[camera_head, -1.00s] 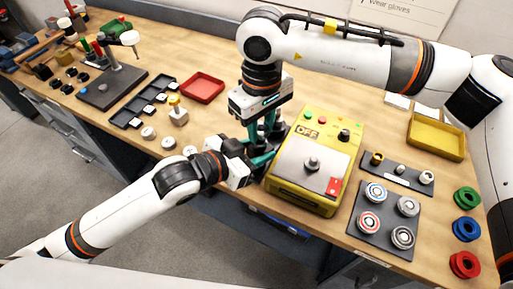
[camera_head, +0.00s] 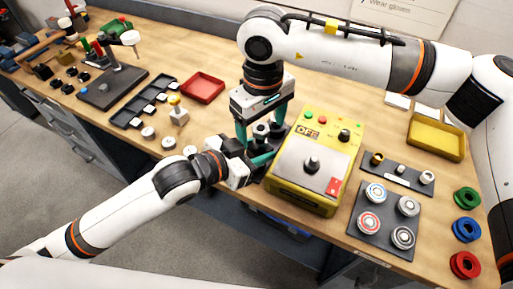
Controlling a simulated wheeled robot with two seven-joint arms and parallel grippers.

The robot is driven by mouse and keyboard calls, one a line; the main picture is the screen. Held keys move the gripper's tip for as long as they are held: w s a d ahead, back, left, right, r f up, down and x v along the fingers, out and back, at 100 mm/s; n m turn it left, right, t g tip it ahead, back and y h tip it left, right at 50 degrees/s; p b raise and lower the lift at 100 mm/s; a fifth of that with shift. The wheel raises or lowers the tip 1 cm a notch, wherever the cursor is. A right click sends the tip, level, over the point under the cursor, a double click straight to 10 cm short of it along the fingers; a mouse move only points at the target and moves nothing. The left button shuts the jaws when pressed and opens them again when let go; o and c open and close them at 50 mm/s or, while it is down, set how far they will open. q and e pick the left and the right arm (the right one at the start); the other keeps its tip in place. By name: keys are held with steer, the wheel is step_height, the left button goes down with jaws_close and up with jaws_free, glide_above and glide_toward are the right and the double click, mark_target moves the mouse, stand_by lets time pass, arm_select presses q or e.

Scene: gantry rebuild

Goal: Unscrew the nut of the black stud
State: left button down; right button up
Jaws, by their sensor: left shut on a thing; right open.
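The black stud (camera_head: 261,144) stands upright just left of the yellow box, partly hidden by my grippers. A grey round nut (camera_head: 261,129) shows at its top. My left gripper (camera_head: 262,159) comes in low from the left and is shut on the stud's lower part; the exact contact is hard to see. My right gripper (camera_head: 261,128) points down from above and is open, with one teal finger on each side of the nut and a visible gap around it.
The yellow box (camera_head: 300,196) with buttons and a grey plate stands close on the right. A red tray (camera_head: 202,88) and a black compartment rack (camera_head: 143,106) lie to the left. A dark plate with round pieces (camera_head: 384,220) lies right of the box.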

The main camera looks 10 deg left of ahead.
steer(key=shift+s+a, duration=0.25)
steer(key=m, duration=1.2)
steer(key=shift+w+d, duration=0.15)
steer(key=shift+c, duration=0.2)
steer(key=c, duration=1.8)
steer(key=n, duration=1.2)
